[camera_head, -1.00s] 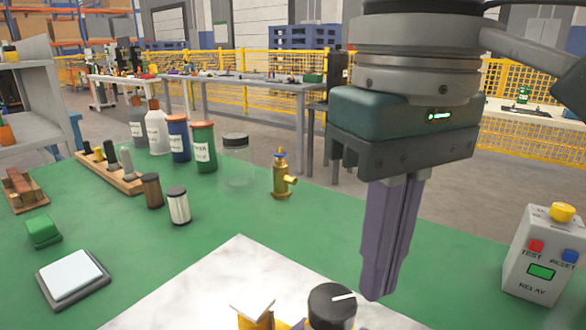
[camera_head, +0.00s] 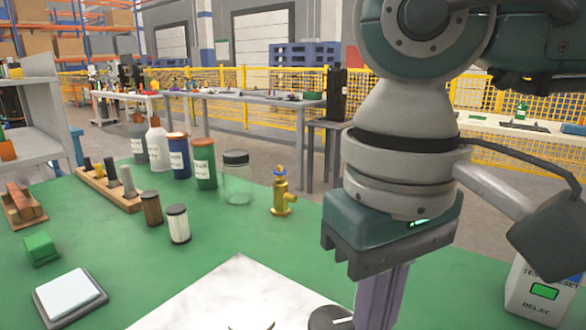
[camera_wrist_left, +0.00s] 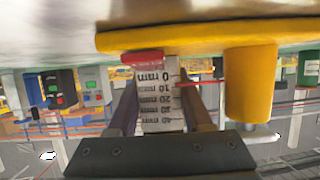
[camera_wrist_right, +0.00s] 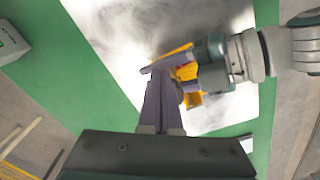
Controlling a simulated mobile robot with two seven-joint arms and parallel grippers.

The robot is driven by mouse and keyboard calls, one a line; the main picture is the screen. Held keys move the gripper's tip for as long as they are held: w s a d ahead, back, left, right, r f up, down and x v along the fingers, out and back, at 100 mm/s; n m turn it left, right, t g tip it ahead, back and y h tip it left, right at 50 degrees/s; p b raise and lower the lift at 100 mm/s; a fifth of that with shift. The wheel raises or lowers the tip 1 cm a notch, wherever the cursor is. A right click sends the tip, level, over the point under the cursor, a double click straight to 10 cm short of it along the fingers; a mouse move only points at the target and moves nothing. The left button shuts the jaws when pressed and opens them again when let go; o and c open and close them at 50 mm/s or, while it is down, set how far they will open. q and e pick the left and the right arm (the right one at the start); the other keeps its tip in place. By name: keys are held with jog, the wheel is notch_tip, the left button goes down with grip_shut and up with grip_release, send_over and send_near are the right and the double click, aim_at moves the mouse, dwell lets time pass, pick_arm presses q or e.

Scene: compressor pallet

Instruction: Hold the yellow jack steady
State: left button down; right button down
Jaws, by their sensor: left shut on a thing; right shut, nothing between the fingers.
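The yellow jack (camera_wrist_left: 250,85) fills the upper part of the left wrist view. It carries a white millimetre scale (camera_wrist_left: 160,95) with a red piece at its top. My left gripper (camera_wrist_left: 158,98) is shut with its fingers on either side of the scale. In the right wrist view the jack's yellow parts (camera_wrist_right: 187,76) show beside my left gripper, over the white marbled plate (camera_wrist_right: 130,40). My right gripper (camera_wrist_right: 162,82) is shut and empty, its tips pointing toward the jack; I cannot tell whether they touch it. In the head view its fingertips are cut off below.
A dark knob (camera_head: 330,318) with a white mark shows at the head view's bottom edge. The grey relay box (camera_head: 540,295) stands at right, partly behind my right arm. A brass valve (camera_head: 281,195), glass jar (camera_head: 237,180) and several bottles stand behind.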

jog(key=shift+w+a, duration=0.15)
jog(key=shift+a, duration=0.05)
dwell(0.4)
jog(key=shift+a, duration=0.25)
jog(key=shift+s+a, duration=0.45)
jog(key=shift+a, duration=0.2)
pick_arm(q)
jog(key=shift+s, duration=0.1)
pick_arm(e)
jog(key=shift+a, duration=0.3)
jog(key=shift+s, duration=0.1)
notch_tip(320, 180, up, 6)
jog(key=shift+s, duration=0.35)
dwell(0.4)
